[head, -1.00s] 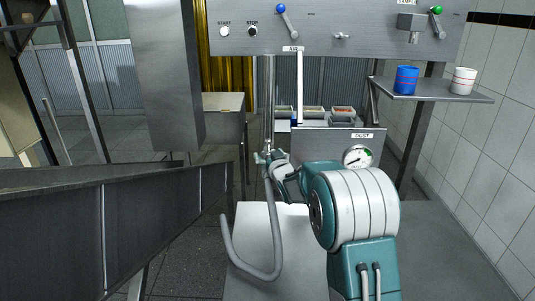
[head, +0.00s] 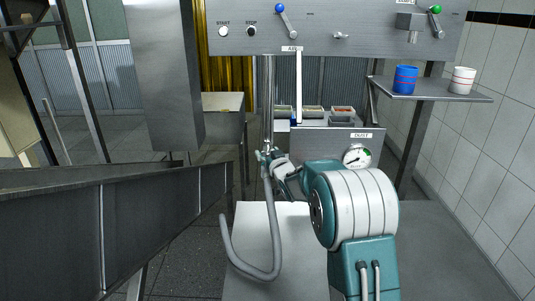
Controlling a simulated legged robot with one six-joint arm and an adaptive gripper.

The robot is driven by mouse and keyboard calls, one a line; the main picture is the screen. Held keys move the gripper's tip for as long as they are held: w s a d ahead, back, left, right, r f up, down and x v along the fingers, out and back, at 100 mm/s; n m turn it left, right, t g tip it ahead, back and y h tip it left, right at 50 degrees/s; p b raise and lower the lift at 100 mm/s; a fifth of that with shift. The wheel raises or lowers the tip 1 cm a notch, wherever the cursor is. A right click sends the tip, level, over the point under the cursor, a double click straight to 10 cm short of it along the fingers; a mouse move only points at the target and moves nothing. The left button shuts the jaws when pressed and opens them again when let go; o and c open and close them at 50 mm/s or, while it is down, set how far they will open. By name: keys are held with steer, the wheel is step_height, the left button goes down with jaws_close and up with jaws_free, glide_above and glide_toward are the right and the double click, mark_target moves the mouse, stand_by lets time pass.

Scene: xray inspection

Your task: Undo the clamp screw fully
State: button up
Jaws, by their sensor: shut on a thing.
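The clamp (head: 264,157) sits low on an upright metal rod (head: 269,105) beneath the AIR label. A grey hose hangs down from it. My gripper (head: 274,160) is at the clamp, right against it, with my arm reaching in from the lower right. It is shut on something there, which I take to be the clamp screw. The fingertips and the screw are very small in this view and partly hidden by my wrist. I cannot tell how far the screw is turned.
A steel panel (head: 330,30) with levers and buttons spans the top. A shelf (head: 430,91) holds a blue cup (head: 405,79) and a white cup (head: 462,80). A DUST box with a gauge (head: 357,156) stands just right of my gripper. A steel chute (head: 110,225) fills the left.

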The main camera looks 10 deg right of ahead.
steer(key=shift+y, duration=0.3)
steer(key=n+g+y, duration=0.2)
steer(key=n+y, duration=0.2)
steer(key=y, duration=0.1)
steer(key=shift+d, duration=0.1)
steer(key=shift+n+g+y, duration=1.6)
steer(key=shift+g+y, duration=0.1)
steer(key=shift+y, duration=0.4)
steer(key=o, duration=1)
steer(key=shift+o, duration=0.2)
steer(key=v, duration=1.1)
steer(key=shift+d, duration=0.4)
